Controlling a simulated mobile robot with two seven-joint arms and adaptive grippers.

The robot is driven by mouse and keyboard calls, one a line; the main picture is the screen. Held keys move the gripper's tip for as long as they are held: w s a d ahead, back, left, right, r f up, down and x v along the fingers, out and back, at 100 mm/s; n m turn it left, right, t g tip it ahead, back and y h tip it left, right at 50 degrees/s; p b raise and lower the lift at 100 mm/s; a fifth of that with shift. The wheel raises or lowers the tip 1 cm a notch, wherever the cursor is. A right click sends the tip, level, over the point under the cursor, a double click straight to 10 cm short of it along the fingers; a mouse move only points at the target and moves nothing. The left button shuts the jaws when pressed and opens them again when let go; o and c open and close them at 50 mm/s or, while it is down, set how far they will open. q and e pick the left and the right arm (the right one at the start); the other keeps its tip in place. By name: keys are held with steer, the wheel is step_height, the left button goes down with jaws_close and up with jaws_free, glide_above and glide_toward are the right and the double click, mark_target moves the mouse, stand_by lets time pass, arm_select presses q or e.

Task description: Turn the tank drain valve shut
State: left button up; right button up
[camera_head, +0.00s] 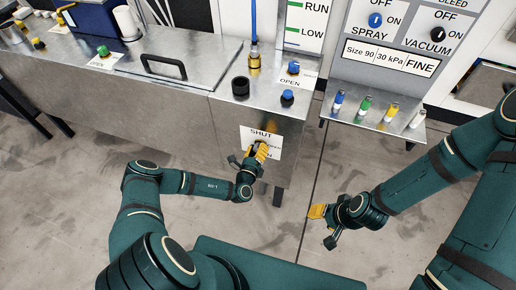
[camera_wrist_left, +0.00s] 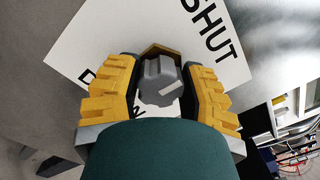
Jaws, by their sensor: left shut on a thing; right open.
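The tank drain valve has a grey lobed knob (camera_wrist_left: 160,82) in front of a white label marked SHUT (camera_wrist_left: 205,35). The label also shows on the front of the metal tank bench in the head view (camera_head: 259,134). My left gripper (camera_head: 258,152) is at this label and covers most of the valve in the head view. In the left wrist view the yellow fingers of my left gripper (camera_wrist_left: 160,92) stand on both sides of the knob, shut on it. The label's lower lettering is partly hidden by the fingers. My right gripper (camera_head: 322,214) is open and empty over the floor, right of the bench.
On the bench top are a black cup (camera_head: 240,87), a brass fitting with a blue hose (camera_head: 254,62), and blue knobs (camera_head: 287,97). The floor between my arms is free.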

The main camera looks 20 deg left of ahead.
arm_select(q)
steer(key=shift+n, duration=0.3)
steer(key=o, duration=1.2)
steer(key=s, duration=1.2)
steer(key=shift+a+f, duration=0.2)
steer(key=shift+a, duration=0.05)
